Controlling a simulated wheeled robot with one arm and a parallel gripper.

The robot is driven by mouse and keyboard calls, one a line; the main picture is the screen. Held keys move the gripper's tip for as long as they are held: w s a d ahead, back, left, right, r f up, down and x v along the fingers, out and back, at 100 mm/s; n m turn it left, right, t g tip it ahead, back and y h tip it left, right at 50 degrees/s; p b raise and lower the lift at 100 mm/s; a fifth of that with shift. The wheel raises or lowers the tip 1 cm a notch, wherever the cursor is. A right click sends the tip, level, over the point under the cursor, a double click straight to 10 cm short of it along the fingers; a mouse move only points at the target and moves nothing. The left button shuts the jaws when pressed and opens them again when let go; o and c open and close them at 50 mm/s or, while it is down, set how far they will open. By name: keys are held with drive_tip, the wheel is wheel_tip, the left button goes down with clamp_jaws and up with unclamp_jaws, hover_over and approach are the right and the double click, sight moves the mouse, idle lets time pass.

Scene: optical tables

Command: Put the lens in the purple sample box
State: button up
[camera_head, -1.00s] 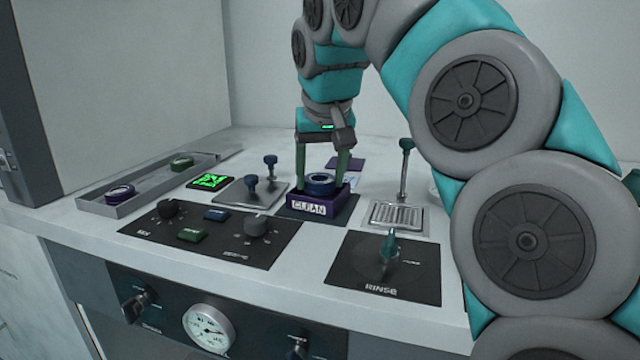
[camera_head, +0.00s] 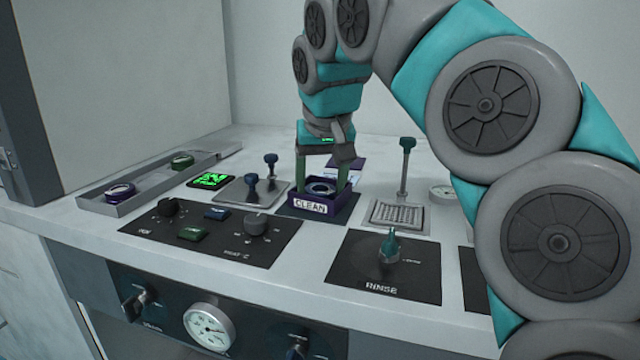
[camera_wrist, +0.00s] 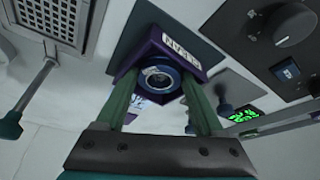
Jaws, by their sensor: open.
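The purple sample box (camera_head: 311,207) stands on a dark mat at the middle of the table, with a white "CLEAN" label on its front. The lens, a dark blue ring with a glassy centre (camera_head: 322,187), sits inside the box. In the wrist view the lens (camera_wrist: 160,80) lies within the walls of the box (camera_wrist: 150,45). My gripper (camera_head: 322,182) reaches down over the box, its green fingers open on either side of the lens. In the wrist view my gripper (camera_wrist: 158,100) also spans the lens. Whether a finger touches it cannot be told.
A grey tray (camera_head: 150,185) with a purple-ringed and a green-ringed piece is at the left. Control panels with knobs (camera_head: 255,226) and a "RINSE" lever (camera_head: 389,246) are in front. A drain grate with a post (camera_head: 405,180) stands right of the box.

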drive_tip(key=shift+v, duration=3.75)
